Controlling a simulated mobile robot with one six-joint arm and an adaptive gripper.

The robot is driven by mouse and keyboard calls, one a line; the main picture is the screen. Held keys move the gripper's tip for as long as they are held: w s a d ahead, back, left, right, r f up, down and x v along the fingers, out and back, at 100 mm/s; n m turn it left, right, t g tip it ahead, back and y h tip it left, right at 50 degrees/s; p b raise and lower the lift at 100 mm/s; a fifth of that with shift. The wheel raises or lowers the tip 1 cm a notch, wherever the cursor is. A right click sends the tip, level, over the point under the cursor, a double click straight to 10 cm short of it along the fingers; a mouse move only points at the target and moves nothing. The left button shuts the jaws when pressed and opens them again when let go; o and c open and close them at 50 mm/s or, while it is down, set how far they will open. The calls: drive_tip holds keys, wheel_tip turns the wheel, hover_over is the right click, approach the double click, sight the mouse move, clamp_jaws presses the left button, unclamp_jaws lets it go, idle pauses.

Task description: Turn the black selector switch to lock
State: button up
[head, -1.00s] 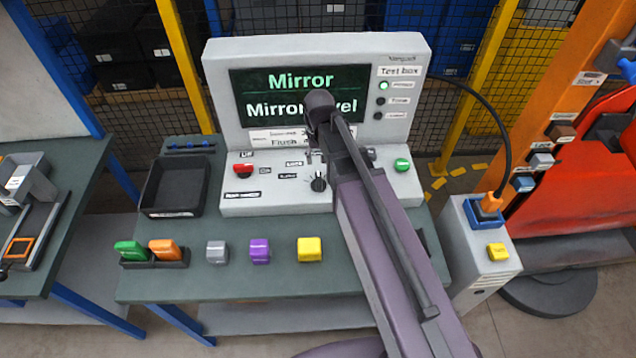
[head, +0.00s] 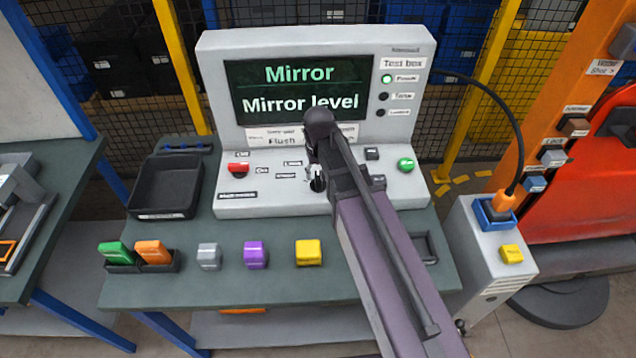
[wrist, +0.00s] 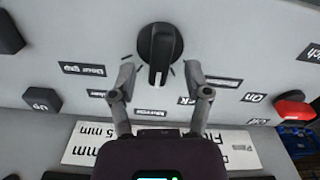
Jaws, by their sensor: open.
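The black selector switch (head: 318,183) is a round knob with a raised bar on the sloped front panel of the grey test box. In the wrist view the knob (wrist: 160,54) is in the upper middle, its bar running nearly straight up and down the picture. My gripper (wrist: 160,68) is open, with one fingertip on each side of the knob's lower half and gaps visible on both sides. A label ending in "ck" (wrist: 186,100) is partly covered by the right finger. In the head view my arm hides most of the gripper.
A red button (head: 238,168) and a green button (head: 406,164) sit on the same panel. The screen (head: 298,90) reads "Mirror level". A black tray (head: 165,213) stands left of the box. Coloured blocks, including a yellow one (head: 308,252), line the table front.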

drive_tip(key=shift+f+b, duration=0.85)
drive_tip(key=shift+f, duration=0.3)
